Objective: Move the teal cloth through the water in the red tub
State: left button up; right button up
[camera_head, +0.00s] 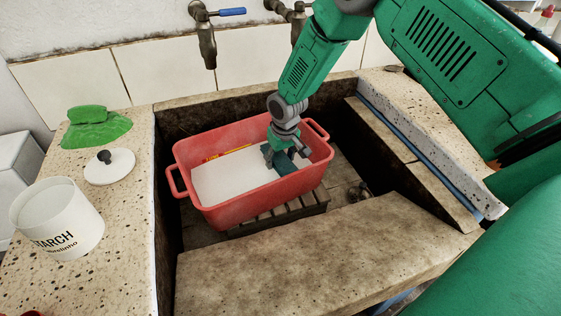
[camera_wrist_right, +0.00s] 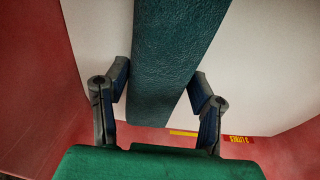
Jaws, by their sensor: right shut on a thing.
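The red tub (camera_head: 255,190) sits inside the stone trough on a slatted wooden stand. Whitish water (camera_head: 228,179) fills its lower part. My right gripper (camera_head: 280,155) reaches down into the tub at its right half. The teal cloth (camera_head: 290,163) is at its fingers, partly hidden by the gripper in the head view. In the right wrist view the cloth (camera_wrist_right: 168,65) runs as a long strip between the two fingers of the right gripper (camera_wrist_right: 160,88), over the white water. The gripper is shut on the cloth. How deep the cloth lies cannot be told. My left gripper is not in view.
Two taps (camera_head: 207,40) hang over the back of the trough. The stone front slab (camera_head: 320,250) is bare.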

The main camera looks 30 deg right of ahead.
jog(key=shift+w+a, duration=0.1)
jog(key=shift+a, duration=1.15)
jog(key=shift+d, duration=0.1)
jog(key=d+p, duration=0.1)
jog(key=d, duration=0.5)
jog(key=shift+s, duration=0.2)
jog(key=shift+a, duration=0.1)
jog(key=shift+w+a+p, duration=0.2)
jog(key=shift+a+p, duration=0.3)
jog(key=shift+a, duration=2.5)
